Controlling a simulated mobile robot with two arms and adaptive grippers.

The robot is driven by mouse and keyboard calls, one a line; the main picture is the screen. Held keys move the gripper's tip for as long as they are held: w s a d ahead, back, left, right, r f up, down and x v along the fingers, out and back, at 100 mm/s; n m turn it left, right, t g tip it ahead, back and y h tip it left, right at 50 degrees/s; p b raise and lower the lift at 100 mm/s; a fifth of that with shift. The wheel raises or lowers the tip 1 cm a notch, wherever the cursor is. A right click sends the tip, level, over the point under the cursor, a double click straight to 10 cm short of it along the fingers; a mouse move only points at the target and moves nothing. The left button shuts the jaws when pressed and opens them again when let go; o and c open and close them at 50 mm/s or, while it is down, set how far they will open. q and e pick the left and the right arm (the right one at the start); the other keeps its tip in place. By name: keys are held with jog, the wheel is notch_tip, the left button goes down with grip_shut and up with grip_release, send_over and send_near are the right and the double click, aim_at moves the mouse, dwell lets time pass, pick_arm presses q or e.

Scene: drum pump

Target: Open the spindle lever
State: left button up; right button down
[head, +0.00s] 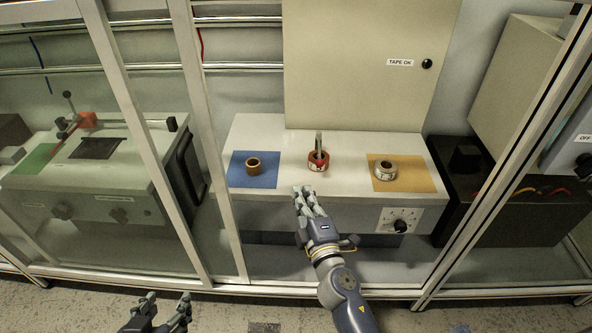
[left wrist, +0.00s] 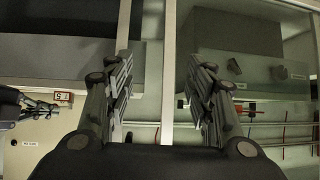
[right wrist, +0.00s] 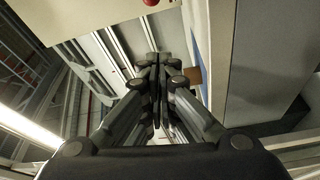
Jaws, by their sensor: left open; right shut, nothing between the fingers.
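A metal spindle (head: 319,142) stands upright at the middle of a pale bench (head: 345,136). A red roll (head: 312,163) sits around its foot; a separate lever is too small to tell. My right gripper (head: 306,192) is shut and empty at the bench's front edge, in front of the spindle and apart from it. In the right wrist view, its closed fingers (right wrist: 158,62) point toward the bench, with part of something red (right wrist: 150,3) at the top edge. My left gripper (head: 162,308) is open and empty, low in front of the cabinet; its spread fingers (left wrist: 165,85) show in the left wrist view.
A brown roll (head: 253,165) sits on a blue mat (head: 240,181), a white roll (head: 386,171) on a yellow mat (head: 424,183). A knob (head: 400,226) is on the bench front. Cabinet posts (head: 222,200) flank the opening. A beige panel (head: 360,60) stands behind.

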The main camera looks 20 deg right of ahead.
pick_arm(q)
jog(key=shift+r, duration=0.2)
pick_arm(e)
jog(key=shift+r, duration=0.25)
jog(key=w, duration=1)
jog(key=shift+r, duration=0.3)
jog(key=d, duration=0.2)
jog(key=s+d, duration=0.1)
jog(key=shift+f, duration=0.35)
pick_arm(q)
jog(key=shift+s+a+f+g, duration=0.35)
jog(key=shift+s+f+g, duration=0.25)
jog(key=shift+s+f, duration=0.2)
pick_arm(e)
jog(key=shift+s+d+f, duration=0.1)
jog(key=shift+d, duration=0.3)
jog(key=shift+s+d, duration=0.1)
